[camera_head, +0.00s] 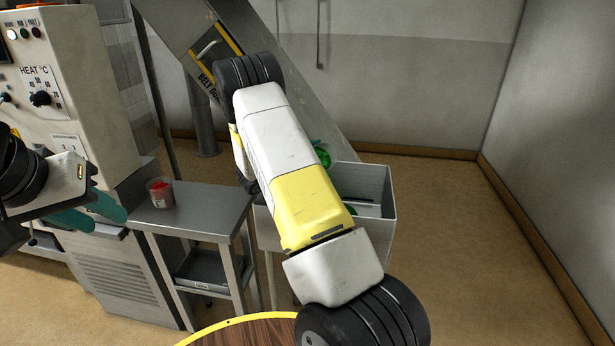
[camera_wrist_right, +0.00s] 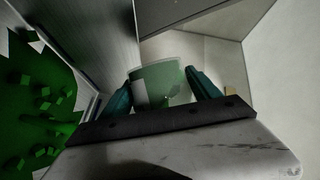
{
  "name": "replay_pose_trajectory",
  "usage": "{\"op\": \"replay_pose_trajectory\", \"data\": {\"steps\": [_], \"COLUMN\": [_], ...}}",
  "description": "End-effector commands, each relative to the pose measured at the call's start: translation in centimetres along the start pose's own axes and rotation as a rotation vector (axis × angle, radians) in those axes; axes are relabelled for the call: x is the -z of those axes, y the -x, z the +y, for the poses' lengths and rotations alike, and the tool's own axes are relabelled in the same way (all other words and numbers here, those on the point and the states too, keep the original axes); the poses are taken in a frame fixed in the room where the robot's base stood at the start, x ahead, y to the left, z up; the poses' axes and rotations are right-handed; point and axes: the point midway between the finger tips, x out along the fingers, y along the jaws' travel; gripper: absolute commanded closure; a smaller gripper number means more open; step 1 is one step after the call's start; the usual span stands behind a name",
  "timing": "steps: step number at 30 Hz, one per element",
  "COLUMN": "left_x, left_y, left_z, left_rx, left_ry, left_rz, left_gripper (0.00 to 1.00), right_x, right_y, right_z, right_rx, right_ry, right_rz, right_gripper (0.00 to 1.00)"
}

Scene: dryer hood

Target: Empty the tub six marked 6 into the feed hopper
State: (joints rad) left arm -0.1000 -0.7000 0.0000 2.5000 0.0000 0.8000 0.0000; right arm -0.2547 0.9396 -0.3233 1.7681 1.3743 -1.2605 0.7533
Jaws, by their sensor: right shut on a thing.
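My right gripper (camera_wrist_right: 162,92) is shut on a clear tub (camera_wrist_right: 150,72) with a pale label, seen in the right wrist view. A little green shows in the tub; its number is not readable. In the head view my right arm hides most of this gripper, and a green patch shows beside the arm. The feed hopper (camera_head: 380,213) is the grey open box at the foot of the inclined conveyor, partly behind my arm. Green pieces (camera_wrist_right: 38,115) lie at the left of the wrist view. My left gripper (camera_head: 88,212) appears open and empty at the left.
A clear tub of red pieces (camera_head: 160,192) stands on a steel table (camera_head: 205,222). A control cabinet (camera_head: 75,90) with a heat dial stands at left. A round wooden top with a yellow rim (camera_head: 235,325) is at the bottom. Floor at right is clear.

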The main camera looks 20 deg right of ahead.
Motion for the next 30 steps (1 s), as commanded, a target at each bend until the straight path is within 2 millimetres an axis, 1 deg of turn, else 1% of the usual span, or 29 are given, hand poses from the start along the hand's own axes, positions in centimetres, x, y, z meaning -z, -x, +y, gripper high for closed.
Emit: {"op": "replay_pose_trajectory", "data": {"steps": [30], "left_x": [0.00], "left_y": [0.00], "left_z": [0.00], "left_rx": [0.000], "left_ry": [0.000], "left_rz": [0.000], "left_gripper": [0.64], "right_x": [0.50], "right_y": [0.14], "right_z": [-0.81], "right_rx": [0.044], "right_ry": [-0.102], "right_rz": [0.007], "right_gripper": [0.87]}}
